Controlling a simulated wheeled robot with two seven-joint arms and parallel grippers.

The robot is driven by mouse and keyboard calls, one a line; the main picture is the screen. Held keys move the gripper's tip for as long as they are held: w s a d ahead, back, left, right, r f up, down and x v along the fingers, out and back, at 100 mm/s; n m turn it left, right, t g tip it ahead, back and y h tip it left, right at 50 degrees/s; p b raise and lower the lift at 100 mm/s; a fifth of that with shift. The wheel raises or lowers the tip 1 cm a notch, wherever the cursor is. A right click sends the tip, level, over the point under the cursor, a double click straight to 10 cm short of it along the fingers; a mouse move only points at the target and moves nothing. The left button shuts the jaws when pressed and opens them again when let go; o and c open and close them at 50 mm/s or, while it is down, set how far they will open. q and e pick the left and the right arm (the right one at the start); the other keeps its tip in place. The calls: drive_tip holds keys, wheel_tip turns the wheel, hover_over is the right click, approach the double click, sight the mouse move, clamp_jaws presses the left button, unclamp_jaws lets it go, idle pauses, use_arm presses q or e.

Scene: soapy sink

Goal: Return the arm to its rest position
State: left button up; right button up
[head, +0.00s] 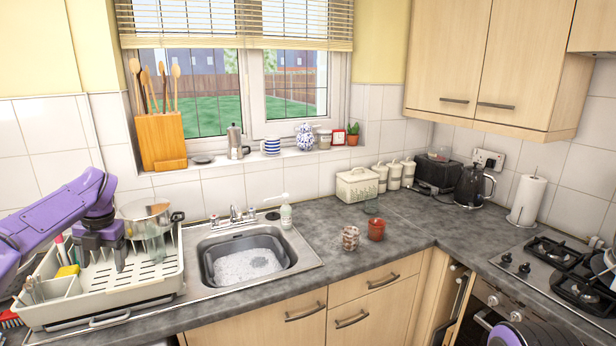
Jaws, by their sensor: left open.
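My left arm comes in from the left edge, purple with dark joints. My left gripper (102,264) points down over the dish rack (150,290), its two dark fingers apart with nothing seen between them. A clear glass (155,246) stands in the rack just right of the fingers. A steel pot (146,214) is behind the gripper, partly hidden by it. Whether the fingertips touch the rack, I cannot tell. Purple parts of my right arm show at the bottom right; its gripper is not in view.
The sink (247,262) with soapy water is right of the rack. A soap bottle (286,215) stands behind it. A patterned cup (350,238) and a red-brown jar (376,229) stand on the counter (420,226). The hob (560,270) is far right.

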use_arm(q)
drive_tip(key=w+d+f+m+t+y+b, duration=0.1)
drive_tip(key=d+f+m+t+y+b, duration=0.1)
drive_tip(key=d+f+m+y, duration=0.5)
drive_tip(key=w+d+f+m+t+y+b, duration=0.1)
drive_tip(key=d+f+m+t, duration=0.3)
drive_tip(key=f, duration=0.7)
drive_tip(key=s+d+f+m+t+h+b, duration=0.1)
drive_tip(key=s+d+f+m, duration=0.35)
drive_tip(key=f, duration=0.25)
drive_tip(key=s+d+f+m+t+h+b, duration=0.1)
drive_tip(key=s+d+f+m+h+b, duration=0.15)
drive_tip(key=f+m, duration=0.4)
drive_tip(key=s+d+f+m+g+h+b, duration=0.1)
drive_tip(key=s+d+f+m, duration=0.2)
drive_tip(key=s+f, duration=0.4)
drive_tip(key=s+d+f+m+h+b, duration=0.1)
drive_tip(key=s+d+f+m+h, duration=0.15)
drive_tip(key=s+f, duration=0.45)
drive_tip(key=s+f+m+g+b, duration=0.2)
drive_tip(key=s, duration=0.7)
drive_tip(key=s+f+m+g+b, duration=0.1)
drive_tip(key=s+f+m+b, duration=0.1)
drive_tip(key=s, duration=0.8)
drive_tip(key=shift+s+a+f+g, duration=0.25)
drive_tip(key=shift+a+f+g, duration=0.1)
drive_tip(key=shift+a+g, duration=0.05)
use_arm(e)
wheel_tip(320, 180, down, 13)
drive_tip(key=shift+w, duration=0.3)
